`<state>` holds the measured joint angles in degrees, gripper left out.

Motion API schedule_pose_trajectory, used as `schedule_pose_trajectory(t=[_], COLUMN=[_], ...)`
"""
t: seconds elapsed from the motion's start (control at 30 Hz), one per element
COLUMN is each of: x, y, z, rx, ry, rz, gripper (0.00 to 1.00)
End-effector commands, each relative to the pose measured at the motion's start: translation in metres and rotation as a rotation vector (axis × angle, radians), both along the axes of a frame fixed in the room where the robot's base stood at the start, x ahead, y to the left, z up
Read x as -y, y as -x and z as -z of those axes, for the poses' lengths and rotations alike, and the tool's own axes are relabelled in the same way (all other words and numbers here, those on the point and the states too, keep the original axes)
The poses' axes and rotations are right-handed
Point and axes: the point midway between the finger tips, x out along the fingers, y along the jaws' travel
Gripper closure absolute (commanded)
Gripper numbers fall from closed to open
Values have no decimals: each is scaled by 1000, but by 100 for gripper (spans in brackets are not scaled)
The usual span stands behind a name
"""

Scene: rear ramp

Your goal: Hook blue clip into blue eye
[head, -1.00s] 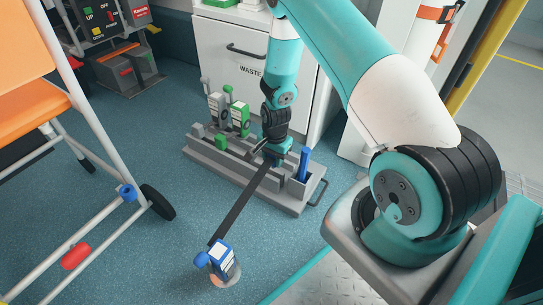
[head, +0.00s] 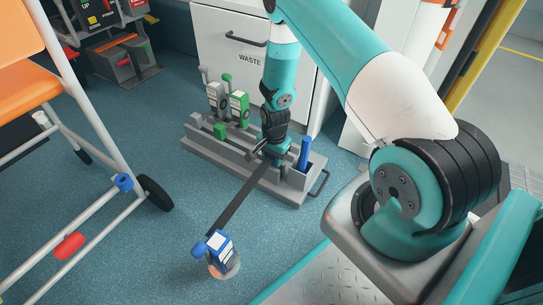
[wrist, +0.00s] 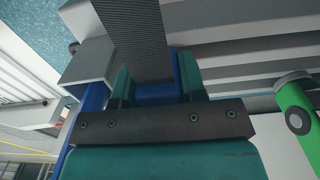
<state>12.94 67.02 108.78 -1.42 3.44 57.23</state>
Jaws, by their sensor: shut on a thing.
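My gripper (head: 270,152) is low over the grey rack, shut on the blue clip (wrist: 158,92). Only a blue part of the clip shows between the fingers in the wrist view. A dark strap (head: 236,201) runs from the clip down to a blue and white reel (head: 221,246) with a blue knob, standing on the floor. The blue eye (head: 123,182) is a small blue ring on the white lower frame of the orange chair, at the left and well apart from my gripper.
The grey rack (head: 238,164) holds a grey reel (head: 217,97), a green reel (head: 239,105) and a blue post (head: 304,154). A white waste cabinet (head: 230,75) stands behind. A red fitting (head: 68,246) is on the chair frame.

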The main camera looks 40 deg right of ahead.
Motion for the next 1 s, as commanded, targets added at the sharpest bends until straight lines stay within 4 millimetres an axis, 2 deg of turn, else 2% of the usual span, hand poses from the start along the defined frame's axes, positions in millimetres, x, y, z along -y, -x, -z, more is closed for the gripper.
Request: schedule_pose_trajectory(t=[0.13,0.17,0.27,0.53,0.67,0.77,1.0], x=[0,0,0,0,0,0,0], y=[0,0,0,0,0,-1,-1], z=[0,0,0,-1,-12,-31,-94], rx=[0,0,0,0,0,1,3], ry=[0,0,0,0,0,1,1], rz=[0,0,0,0,0,0,0], gripper=[87,55,32,32,32,32,32])
